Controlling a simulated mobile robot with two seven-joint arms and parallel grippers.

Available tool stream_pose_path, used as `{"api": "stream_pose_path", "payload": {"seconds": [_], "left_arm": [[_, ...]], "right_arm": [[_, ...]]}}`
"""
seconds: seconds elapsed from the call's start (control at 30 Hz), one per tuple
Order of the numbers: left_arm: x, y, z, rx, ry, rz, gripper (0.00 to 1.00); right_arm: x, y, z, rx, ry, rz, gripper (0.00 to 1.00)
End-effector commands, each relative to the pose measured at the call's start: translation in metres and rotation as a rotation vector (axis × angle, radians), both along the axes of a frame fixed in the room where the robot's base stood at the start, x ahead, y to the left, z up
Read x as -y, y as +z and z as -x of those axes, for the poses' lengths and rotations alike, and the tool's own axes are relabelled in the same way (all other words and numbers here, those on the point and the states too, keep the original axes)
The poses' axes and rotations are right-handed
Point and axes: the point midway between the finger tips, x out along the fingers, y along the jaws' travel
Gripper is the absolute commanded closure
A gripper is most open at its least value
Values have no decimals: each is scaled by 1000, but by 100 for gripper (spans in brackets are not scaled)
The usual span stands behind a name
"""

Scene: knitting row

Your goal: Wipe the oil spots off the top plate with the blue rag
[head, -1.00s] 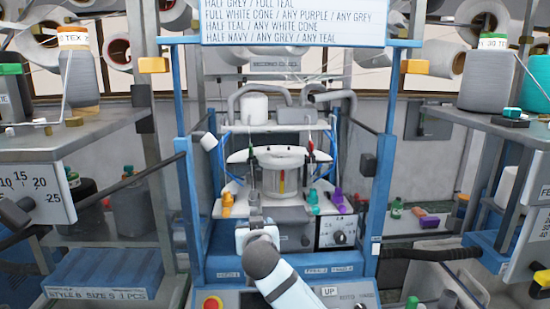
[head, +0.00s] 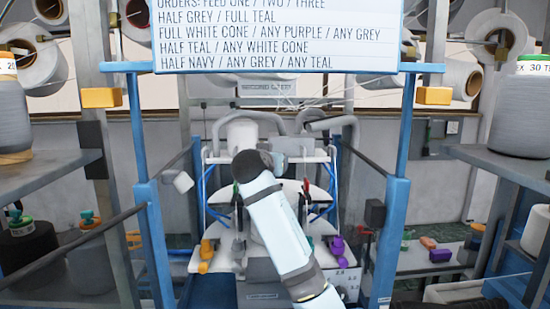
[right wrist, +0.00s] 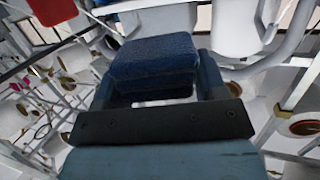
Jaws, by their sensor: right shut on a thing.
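The blue rag (right wrist: 153,58) is a folded, textured dark-blue cloth between the fingers of my right gripper (right wrist: 158,88) in the right wrist view. My right gripper is shut on it. In the head view my right arm reaches up in front of the machine, and the gripper and rag are hidden behind it. A white plate-like shelf (head: 217,156) crosses the top of the machine, partly covered by my arm; I cannot tell for certain that it is the top plate. No oil spots can be made out. My left gripper is not in view.
A white cylinder (head: 242,133) and curved grey pipes (head: 338,123) stand at the machine's top. Blue posts (head: 391,215) flank it, with an order board (head: 285,38) above. Yellow (head: 206,250) and purple (head: 337,248) pieces sit lower down. Shelves with yarn cones stand at both sides.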

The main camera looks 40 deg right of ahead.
Motion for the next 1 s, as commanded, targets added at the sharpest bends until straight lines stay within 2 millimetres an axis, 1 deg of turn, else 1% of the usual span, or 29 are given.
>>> {"api": "stream_pose_path", "payload": {"seconds": [0.13,0.27,0.53,0.73,0.83,1.0], "left_arm": [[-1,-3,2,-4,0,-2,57],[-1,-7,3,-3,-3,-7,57],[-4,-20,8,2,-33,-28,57],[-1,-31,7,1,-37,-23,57],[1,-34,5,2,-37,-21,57],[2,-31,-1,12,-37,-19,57]], "right_arm": [[0,-2,0,0,-1,0,54],[0,-8,0,-1,-1,1,54],[1,-35,0,-3,-1,2,54],[0,-54,0,-1,-1,1,54],[0,-59,0,-1,-1,1,54],[0,-60,0,-1,0,1,54]]}}
